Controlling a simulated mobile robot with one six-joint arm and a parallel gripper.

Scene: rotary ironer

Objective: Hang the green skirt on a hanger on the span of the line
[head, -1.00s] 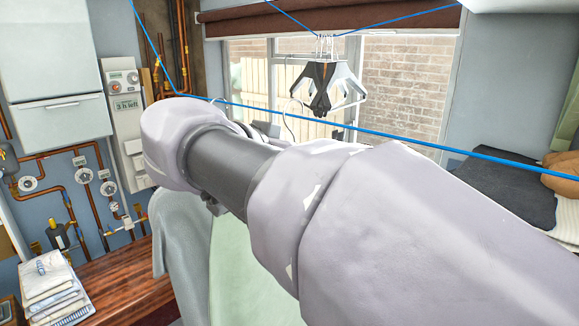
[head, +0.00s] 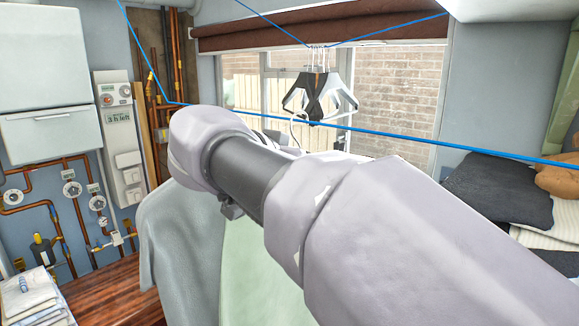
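A pale green cloth (head: 262,262), which looks like the green skirt, hangs below my arm, partly hidden by it. A grey-green garment (head: 178,245) hangs beside it on the left. The blue line (head: 400,136) spans the view, passing behind my arm at the left. A white hanger hook (head: 294,128) shows just above my arm, near the line; what it carries is hidden. My gripper's fingertips are hidden behind my own arm, so its hold cannot be seen.
Several black and white hangers (head: 318,98) hang bunched from another blue line before the window. Copper pipes (head: 60,215) and a meter box (head: 120,140) are on the left wall. Folded cloths (head: 30,298) lie on a wooden top (head: 118,292). Dark cloth (head: 500,190) lies at right.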

